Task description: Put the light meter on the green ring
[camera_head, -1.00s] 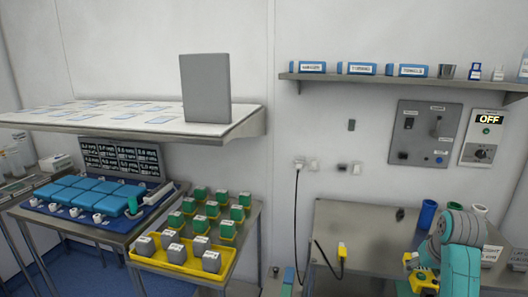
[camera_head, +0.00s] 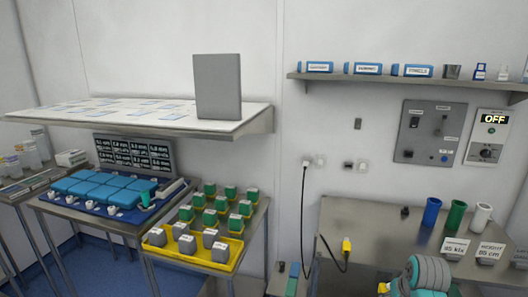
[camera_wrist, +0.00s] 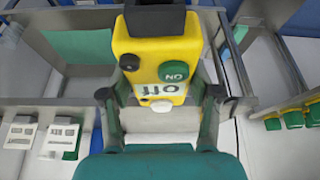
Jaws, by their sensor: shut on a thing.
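My gripper (camera_wrist: 160,98) is shut on a yellow device with a black end, a green button and "OFF" lettering, which I take to be the light meter (camera_wrist: 148,72). The device lies between the two fingers in the wrist view. In the head view, only a small yellow part (camera_head: 396,288) shows beside my arm at the bottom edge, and the fingertips are not clear there. I cannot make out a green ring in either view.
A wall shelf (camera_head: 400,80) hangs above.

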